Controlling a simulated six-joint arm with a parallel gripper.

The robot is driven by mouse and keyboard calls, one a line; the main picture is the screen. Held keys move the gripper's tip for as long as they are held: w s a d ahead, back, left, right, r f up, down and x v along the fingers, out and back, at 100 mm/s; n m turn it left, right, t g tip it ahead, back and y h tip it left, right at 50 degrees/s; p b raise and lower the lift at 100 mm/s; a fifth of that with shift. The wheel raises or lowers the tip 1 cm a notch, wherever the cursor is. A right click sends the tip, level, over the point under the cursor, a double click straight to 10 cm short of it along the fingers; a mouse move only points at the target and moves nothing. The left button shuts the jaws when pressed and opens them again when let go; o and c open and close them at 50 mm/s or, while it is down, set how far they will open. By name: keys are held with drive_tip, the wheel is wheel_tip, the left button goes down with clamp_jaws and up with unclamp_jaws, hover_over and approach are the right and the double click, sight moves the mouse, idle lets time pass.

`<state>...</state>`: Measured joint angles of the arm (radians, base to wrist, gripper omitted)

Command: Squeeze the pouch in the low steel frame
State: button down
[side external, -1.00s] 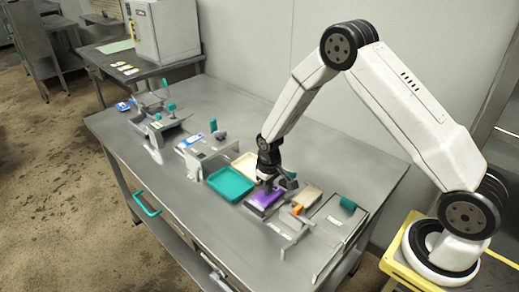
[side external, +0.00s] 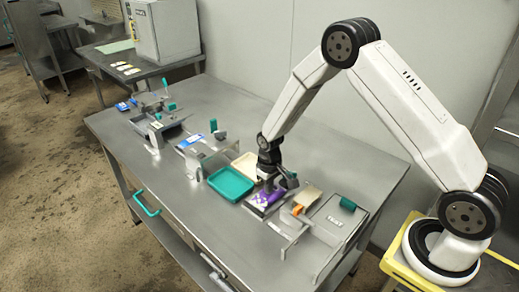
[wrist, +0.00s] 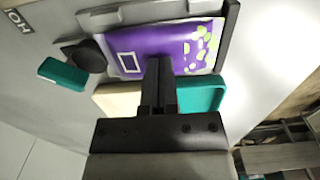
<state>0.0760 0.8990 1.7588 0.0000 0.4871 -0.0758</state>
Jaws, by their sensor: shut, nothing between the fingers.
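The purple pouch (side external: 266,198) lies flat in the low steel frame (side external: 254,209) near the front middle of the bench. In the wrist view the pouch (wrist: 172,46) shows a white outlined label and pale green spots. The frame's dark edge (wrist: 230,32) runs along its right side there. My gripper (side external: 270,187) points down over the pouch. In the wrist view my gripper (wrist: 159,66) has its fingers together, with the tips over the pouch's near edge. I cannot tell whether the tips press on the pouch.
A teal tray (side external: 231,184) and a cream tray (side external: 246,165) sit left of the frame. A fixture with an orange part (side external: 297,210) and a plate with a teal handle (side external: 347,204) stand to the right.

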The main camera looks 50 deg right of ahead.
wheel_tip(320, 180, up, 7)
drive_tip(key=shift+r, duration=0.2)
idle(0.9)
drive_tip(key=s+a+r+t, duration=0.1)
drive_tip(key=s+r, duration=0.3)
drive_tip(key=s, duration=0.4)
drive_tip(key=s+a+r+t, duration=0.1)
drive_tip(key=s+a+r, duration=0.1)
drive_tip(key=s+r, duration=0.3)
drive_tip(key=s, duration=0.3)
drive_tip(key=shift+s+a+t, duration=0.2)
drive_tip(key=shift+s+t, duration=0.1)
drive_tip(key=shift+s, duration=0.1)
